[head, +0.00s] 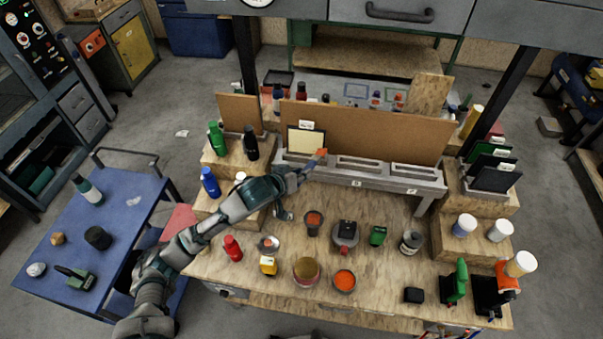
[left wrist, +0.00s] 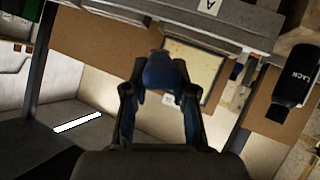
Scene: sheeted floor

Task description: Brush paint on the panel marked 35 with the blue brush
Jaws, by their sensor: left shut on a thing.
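My left gripper (head: 301,172) is shut on the blue brush (left wrist: 160,72), whose blue part sits between the fingers in the left wrist view. In the head view an orange-red tip (head: 321,153) sticks up beyond the fingers. A cream panel (head: 306,143) with a dark edge stands in the left slot of the grey rail, just behind the gripper. It also shows in the left wrist view (left wrist: 198,66). Its small white label is too small to read. I cannot tell whether the brush touches the panel. My right gripper is not in view.
The grey rail (head: 389,182) has further slots to the right, which look empty. Orange-red paint cups (head: 345,281) and several bottles and tools stand on the wooden bench. Dark panels (head: 494,175) stand on the right step. A brown backboard (head: 390,132) rises behind the rail.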

